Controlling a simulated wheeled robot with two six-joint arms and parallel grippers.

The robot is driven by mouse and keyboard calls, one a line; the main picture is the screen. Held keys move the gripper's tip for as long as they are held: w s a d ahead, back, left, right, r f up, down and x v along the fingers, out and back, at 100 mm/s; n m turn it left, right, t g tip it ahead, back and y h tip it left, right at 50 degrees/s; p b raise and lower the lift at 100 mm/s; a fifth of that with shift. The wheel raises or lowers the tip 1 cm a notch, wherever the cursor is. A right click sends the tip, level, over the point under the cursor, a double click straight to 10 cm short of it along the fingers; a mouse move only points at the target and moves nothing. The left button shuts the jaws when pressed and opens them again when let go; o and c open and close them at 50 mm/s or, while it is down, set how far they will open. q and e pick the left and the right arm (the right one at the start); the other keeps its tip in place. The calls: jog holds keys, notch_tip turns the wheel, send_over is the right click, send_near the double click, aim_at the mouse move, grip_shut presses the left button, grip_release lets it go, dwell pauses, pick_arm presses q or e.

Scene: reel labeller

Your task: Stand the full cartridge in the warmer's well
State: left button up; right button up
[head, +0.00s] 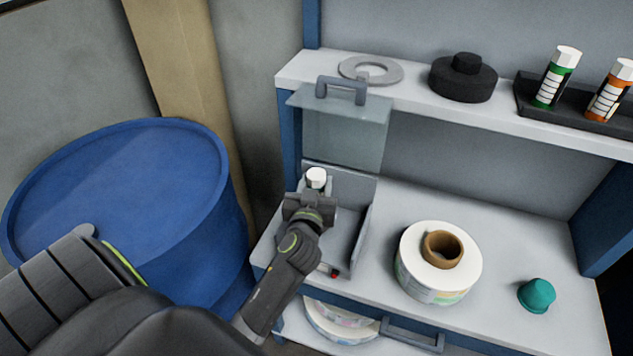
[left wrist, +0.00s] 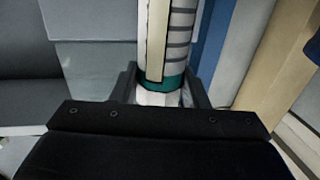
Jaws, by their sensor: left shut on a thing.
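My left gripper (head: 309,208) is shut on a cartridge with a white cap (head: 316,176). In the left wrist view the cartridge (left wrist: 180,40) shows a striped label with a pale strip and a teal band, between the two fingers (left wrist: 165,92). In the head view it looks about upright, with most of its body hidden by my gripper. It is at the left part of an open grey box (head: 357,244), which looks like the warmer. A clear lid with a handle (head: 342,142) is raised at its back. The well and the cartridge's lower end are hidden. My right gripper is not in view.
A white label reel (head: 413,249) and a teal cap-like piece (head: 537,296) stand right of the box. The shelf above holds a grey ring (head: 354,72), a black knobbed disc (head: 463,83) and a dark tray (head: 525,92) with green and orange cartridges. A blue drum (head: 120,210) stands left.

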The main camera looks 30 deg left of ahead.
pick_arm(q)
notch_tip(320, 180, down, 3)
jog(key=shift+f+b, duration=0.2)
jog(key=shift+b, duration=0.9)
jog(key=shift+f+b, duration=0.55)
jog(key=shift+f, duration=0.1)
jog(key=shift+b, duration=0.35)
jog(key=shift+f+b, duration=0.65)
jog(key=shift+b, duration=0.05)
